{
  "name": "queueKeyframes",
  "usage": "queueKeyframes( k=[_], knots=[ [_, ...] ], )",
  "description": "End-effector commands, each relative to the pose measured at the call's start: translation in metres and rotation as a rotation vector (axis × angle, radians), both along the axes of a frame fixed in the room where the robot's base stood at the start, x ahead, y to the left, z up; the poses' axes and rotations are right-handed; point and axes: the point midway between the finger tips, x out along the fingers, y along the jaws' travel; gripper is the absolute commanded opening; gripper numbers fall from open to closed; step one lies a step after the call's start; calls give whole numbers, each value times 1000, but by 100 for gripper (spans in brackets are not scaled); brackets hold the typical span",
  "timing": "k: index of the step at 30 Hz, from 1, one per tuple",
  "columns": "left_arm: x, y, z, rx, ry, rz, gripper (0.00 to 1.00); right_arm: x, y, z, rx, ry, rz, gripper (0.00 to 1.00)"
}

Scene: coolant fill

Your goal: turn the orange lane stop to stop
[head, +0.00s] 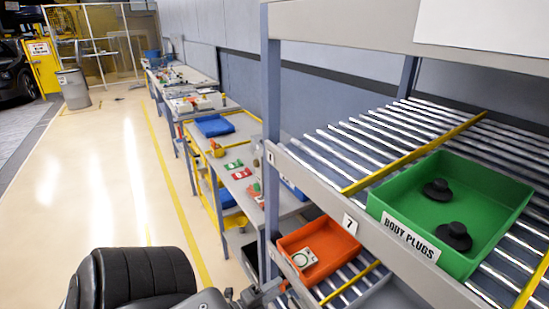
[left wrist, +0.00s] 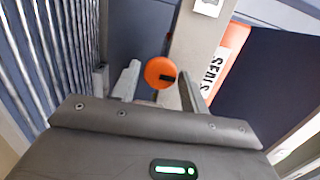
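My left gripper (left wrist: 159,80) is open, with one finger on each side of the knob and small gaps visible. I cannot tell how far the fingertips reach along it. In the head view my left gripper (head: 268,294) is partly visible at the bottom, by the lower rack lane; the knob cannot be made out there. My right gripper is not in view.
A green bin (head: 480,200) labelled body plugs holds two black plugs on the upper roller lane. An orange bin (head: 335,238) sits on the lower lane; a labelled orange bin also shows in the left wrist view (left wrist: 228,55). Workbenches line the wall. The floor at left is clear.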

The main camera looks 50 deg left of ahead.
Motion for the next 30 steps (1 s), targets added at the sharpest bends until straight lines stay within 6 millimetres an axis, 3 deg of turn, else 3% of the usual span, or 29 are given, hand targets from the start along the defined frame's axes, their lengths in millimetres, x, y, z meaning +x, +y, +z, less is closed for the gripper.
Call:
queueKeyframes(
  k=[3, 14, 24, 30],
  knots=[
    [0, 0, 0, -1, -1, -1, 59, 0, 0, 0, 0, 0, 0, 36],
    [-8, 0, -1, -3, 0, -2, 59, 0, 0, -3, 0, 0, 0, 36],
    [-71, 1, -3, -3, 2, -2, 59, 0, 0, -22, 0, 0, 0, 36],
    [-99, 2, -2, -3, 1, 0, 59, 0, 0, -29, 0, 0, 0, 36]
  ],
)
